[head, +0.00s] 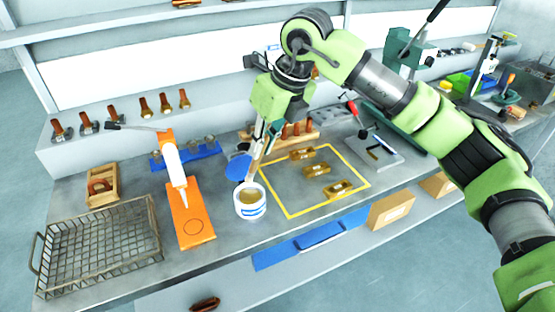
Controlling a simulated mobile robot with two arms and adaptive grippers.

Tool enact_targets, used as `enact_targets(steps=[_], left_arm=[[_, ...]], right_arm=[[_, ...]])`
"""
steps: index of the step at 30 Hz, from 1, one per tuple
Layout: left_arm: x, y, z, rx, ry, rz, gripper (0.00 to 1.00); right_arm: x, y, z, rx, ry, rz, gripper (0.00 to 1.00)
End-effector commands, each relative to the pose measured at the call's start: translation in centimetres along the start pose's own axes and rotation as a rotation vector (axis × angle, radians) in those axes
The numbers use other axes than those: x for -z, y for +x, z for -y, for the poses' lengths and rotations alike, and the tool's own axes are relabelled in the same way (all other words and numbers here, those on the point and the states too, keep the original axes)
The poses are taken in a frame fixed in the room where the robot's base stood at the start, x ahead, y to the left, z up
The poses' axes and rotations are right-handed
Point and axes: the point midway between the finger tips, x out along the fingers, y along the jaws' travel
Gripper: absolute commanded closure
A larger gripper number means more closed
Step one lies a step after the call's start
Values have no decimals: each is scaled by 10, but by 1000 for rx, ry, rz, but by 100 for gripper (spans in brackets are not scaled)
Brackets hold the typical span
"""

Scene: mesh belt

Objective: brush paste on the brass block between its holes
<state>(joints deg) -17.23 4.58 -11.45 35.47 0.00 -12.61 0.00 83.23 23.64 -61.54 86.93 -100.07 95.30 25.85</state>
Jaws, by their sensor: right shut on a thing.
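Three brass pieces lie in a yellow outlined square on the bench: a far one (302,153), a middle one (317,170) and a near one (339,189). Their holes are too small to make out well. A white tub (250,207) with a blue band and tan paste stands left of the square. My right gripper (260,147) is above and behind the tub, shut on a brush (252,170) that points down at the tub's far rim. I cannot tell whether its bristles touch the paste. My left gripper is not in view.
A blue disc (238,167) is behind the tub. An orange stand (189,228) with a white cartridge (174,165) stands left of it. A wire basket (100,250) is at far left. A grey plate with a red-knobbed tool (372,148) is right of the square.

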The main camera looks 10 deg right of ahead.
Motion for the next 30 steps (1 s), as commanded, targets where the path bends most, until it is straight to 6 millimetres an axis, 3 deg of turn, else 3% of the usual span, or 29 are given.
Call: enact_targets(steps=[11,24,30], left_arm=[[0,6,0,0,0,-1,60],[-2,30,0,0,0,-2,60],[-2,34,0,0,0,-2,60]], right_arm=[[-8,6,-1,36,111,17,100],[7,47,4,35,108,16,100],[9,55,5,35,108,18,100]])
